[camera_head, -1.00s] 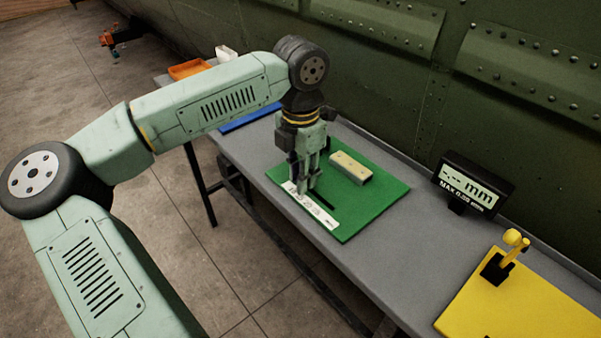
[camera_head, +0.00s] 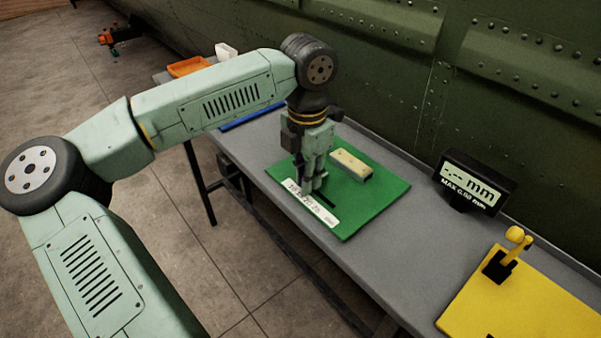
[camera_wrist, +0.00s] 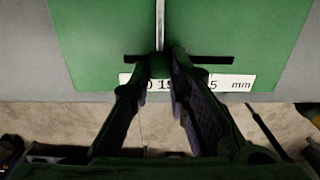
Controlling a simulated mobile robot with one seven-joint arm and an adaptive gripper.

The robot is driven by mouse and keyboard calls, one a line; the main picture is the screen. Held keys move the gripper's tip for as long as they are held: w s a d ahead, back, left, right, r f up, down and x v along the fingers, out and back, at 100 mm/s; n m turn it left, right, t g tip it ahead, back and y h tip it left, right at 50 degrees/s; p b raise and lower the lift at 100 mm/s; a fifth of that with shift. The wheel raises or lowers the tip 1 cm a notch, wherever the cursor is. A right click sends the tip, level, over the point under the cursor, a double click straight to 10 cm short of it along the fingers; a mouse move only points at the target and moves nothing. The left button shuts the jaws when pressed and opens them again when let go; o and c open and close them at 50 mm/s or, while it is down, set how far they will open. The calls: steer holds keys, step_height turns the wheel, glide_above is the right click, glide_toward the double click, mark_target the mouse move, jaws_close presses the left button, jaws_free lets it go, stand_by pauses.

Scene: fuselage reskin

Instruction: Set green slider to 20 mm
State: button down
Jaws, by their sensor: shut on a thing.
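The green board (camera_head: 375,207) lies on the bench with a dark slot and a white millimetre scale (camera_head: 312,205) along its near edge. My gripper (camera_head: 314,187) points down over the slot. In the wrist view its fingers (camera_wrist: 160,72) are closed around the small green slider (camera_wrist: 160,70), which the fingertips mostly hide. The dark slot (camera_wrist: 208,60) shows on both sides of the fingers. The scale (camera_wrist: 228,83) is partly covered by the fingers; a "15" shows between them, and the slider's exact reading cannot be told.
A beige block (camera_head: 350,164) sits on the board behind my gripper. A dark display (camera_head: 474,183) shows dashes and "mm". A yellow board (camera_head: 530,300) with a yellow lever (camera_head: 508,254) is at the right. An orange tray (camera_head: 188,67) is at the far left end.

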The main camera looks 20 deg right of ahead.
mark_target(317, 197)
steer(key=s, duration=0.1)
steer(key=s+d, duration=0.1)
steer(key=s, duration=0.1)
steer(key=shift+b, duration=0.4)
steer(key=c, duration=1.5)
jaws_free()
steer(key=shift+r, duration=0.1)
step_height(317, 197, up, 12)
steer(key=shift+f, duration=0.1)
